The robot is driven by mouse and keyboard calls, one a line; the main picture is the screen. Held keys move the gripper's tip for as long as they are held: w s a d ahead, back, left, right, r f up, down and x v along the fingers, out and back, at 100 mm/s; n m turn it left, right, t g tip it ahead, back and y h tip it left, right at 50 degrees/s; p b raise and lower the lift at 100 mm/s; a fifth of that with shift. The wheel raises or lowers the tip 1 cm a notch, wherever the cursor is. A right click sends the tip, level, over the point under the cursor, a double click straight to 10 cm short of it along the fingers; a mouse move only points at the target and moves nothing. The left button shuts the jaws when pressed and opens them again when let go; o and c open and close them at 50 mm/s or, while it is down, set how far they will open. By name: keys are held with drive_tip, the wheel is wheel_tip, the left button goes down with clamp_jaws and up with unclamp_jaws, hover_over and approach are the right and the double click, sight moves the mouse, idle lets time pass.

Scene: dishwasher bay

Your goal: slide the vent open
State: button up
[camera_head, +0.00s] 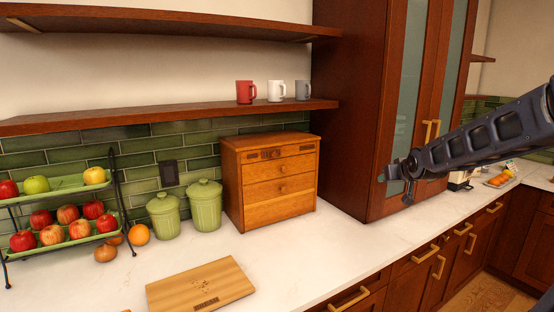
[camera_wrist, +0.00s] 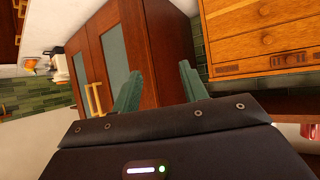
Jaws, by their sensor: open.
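A wooden bread box (camera_head: 280,190) stands on the counter against the tiled wall, with small round knobs on its front. A dark slatted strip, which looks like the vent (camera_head: 264,154), is on its top front band. The box (camera_wrist: 255,45) also fills the upper right of the wrist view, turned by the camera's tilt, with a dark slotted strip (camera_wrist: 291,59) on its band. Whether the vent is open or shut is too small to tell. My gripper (camera_head: 399,183) is open and empty, in front of the tall cabinet, right of the box and apart from it. Its two green fingers (camera_wrist: 160,87) stand apart in the wrist view.
A tall cabinet (camera_head: 352,120) stands right of the box. Two green canisters (camera_head: 205,206) stand left of it. A cutting board (camera_head: 200,285) lies in front. A fruit rack (camera_head: 65,185) is far left. Mugs (camera_head: 275,91) stand on the shelf above.

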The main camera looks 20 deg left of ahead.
drive_tip(key=w+a+n+t+y, duration=0.1)
drive_tip(key=w+a+t+y, duration=0.15)
drive_tip(key=w+a, duration=0.5)
drive_tip(key=n+t+y, duration=0.2)
drive_tip(key=n+y, duration=0.2)
drive_tip(key=y, duration=0.6)
approach(275, 154)
drive_tip(key=x, duration=0.8)
drive_tip(key=shift+f, duration=0.1)
